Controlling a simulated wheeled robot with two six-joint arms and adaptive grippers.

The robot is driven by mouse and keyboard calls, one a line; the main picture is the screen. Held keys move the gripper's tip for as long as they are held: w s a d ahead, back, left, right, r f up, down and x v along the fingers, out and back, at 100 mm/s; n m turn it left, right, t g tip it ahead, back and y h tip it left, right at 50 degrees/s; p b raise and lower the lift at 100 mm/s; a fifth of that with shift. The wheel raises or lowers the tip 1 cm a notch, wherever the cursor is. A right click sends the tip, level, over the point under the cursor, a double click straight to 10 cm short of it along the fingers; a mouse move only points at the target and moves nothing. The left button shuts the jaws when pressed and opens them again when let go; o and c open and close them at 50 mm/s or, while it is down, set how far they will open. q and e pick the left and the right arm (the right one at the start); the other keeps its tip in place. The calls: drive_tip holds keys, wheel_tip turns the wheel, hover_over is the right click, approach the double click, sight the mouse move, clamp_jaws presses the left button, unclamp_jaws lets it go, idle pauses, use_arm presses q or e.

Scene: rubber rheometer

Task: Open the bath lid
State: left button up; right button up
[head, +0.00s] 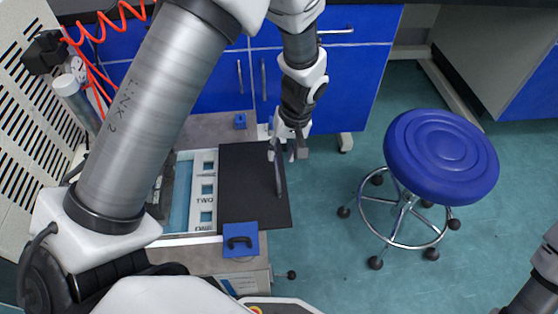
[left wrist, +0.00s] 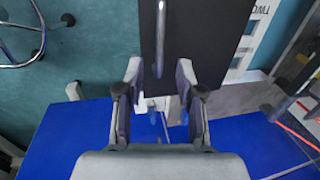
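The bath lid is a black flat panel (head: 245,185) with a long metal bar handle (head: 279,178) along its right side. It lies to the right of a white labelled strip (head: 207,190). My left gripper (head: 288,153) is at the far end of the handle, pointing down. In the left wrist view the handle (left wrist: 160,35) runs toward the space between the spread fingers (left wrist: 158,75), and the lid (left wrist: 205,35) lies beyond them. The fingers are open and appear empty. I cannot tell whether they touch the handle. My right gripper is not in view.
A blue stool (head: 440,155) on wheels stands on the clear floor to the right. Blue cabinets (head: 350,80) stand at the back. A blue block with a black handle (head: 240,243) sits by the lid's near edge. Red coiled hoses (head: 95,60) hang at upper left.

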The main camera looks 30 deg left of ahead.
use_arm(q)
wheel_tip(320, 180, up, 7)
drive_tip(key=d, duration=0.1)
drive_tip(key=shift+w, duration=0.4)
